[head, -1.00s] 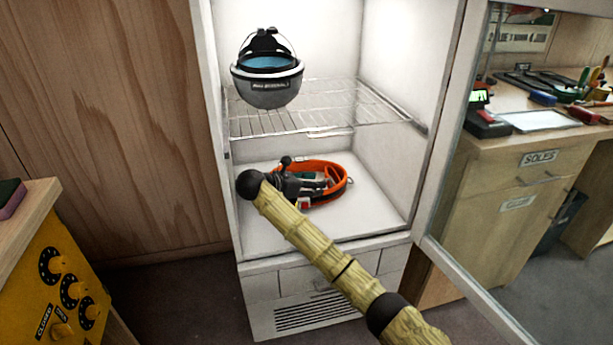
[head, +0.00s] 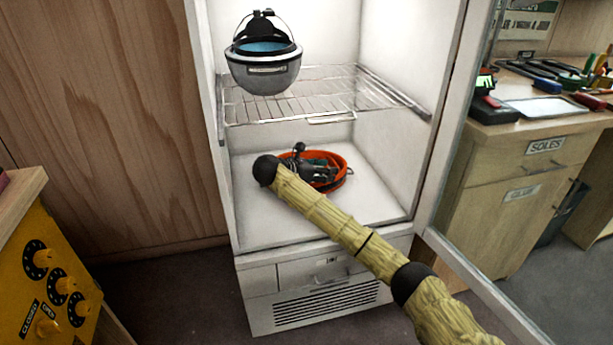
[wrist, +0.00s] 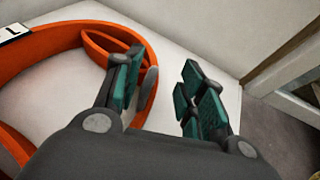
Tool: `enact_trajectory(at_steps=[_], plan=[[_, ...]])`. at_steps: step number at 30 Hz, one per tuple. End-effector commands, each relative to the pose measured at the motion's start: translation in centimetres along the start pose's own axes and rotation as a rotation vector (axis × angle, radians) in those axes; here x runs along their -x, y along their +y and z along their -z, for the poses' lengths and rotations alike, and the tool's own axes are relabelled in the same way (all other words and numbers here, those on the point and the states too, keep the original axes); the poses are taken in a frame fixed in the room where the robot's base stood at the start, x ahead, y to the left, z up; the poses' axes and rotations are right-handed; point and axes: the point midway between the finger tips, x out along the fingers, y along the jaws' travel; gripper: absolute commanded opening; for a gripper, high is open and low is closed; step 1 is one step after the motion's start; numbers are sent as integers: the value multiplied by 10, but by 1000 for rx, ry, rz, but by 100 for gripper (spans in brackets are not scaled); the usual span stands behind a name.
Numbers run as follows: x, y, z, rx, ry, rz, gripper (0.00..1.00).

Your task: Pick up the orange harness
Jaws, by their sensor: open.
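The orange harness (head: 327,182) lies as a looped band on the white floor of the open cabinet, below the wire shelf. My gripper (head: 330,172) is inside the cabinet at the harness and hides part of it in the head view. In the wrist view, the harness (wrist: 80,38) curves along the left side and top. My gripper (wrist: 163,85) is open there, its two teal-padded fingers apart. The left finger overlaps the band's inner end in the picture. The space between the fingers shows white cabinet floor. I cannot tell whether a finger touches the band.
A grey helmet (head: 264,72) sits on the wire shelf (head: 310,95) above the harness. The cabinet's side walls and open glass door (head: 470,262) bound the space. A yellow control box (head: 45,275) stands at the left. A wooden workbench (head: 505,165) stands at the right.

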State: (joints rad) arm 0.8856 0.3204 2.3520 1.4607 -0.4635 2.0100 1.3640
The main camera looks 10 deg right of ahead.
Motion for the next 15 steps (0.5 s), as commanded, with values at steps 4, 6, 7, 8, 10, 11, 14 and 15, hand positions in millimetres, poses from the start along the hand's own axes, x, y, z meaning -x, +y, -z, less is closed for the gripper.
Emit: enact_trajectory(at_steps=[4, 6, 7, 8, 10, 11, 14, 15], plan=[[-17, 2, 6, -1, -3, 1, 40], [-22, 3, 8, 1, -2, 1, 40], [-25, 3, 8, 1, -3, 1, 40], [-27, 3, 8, 0, -2, 1, 40], [-35, 3, 8, 0, -2, 1, 40], [-37, 3, 8, 0, -2, 1, 40], [-43, 3, 7, 1, 0, 1, 40], [-44, 3, 6, 1, 0, 1, 40]])
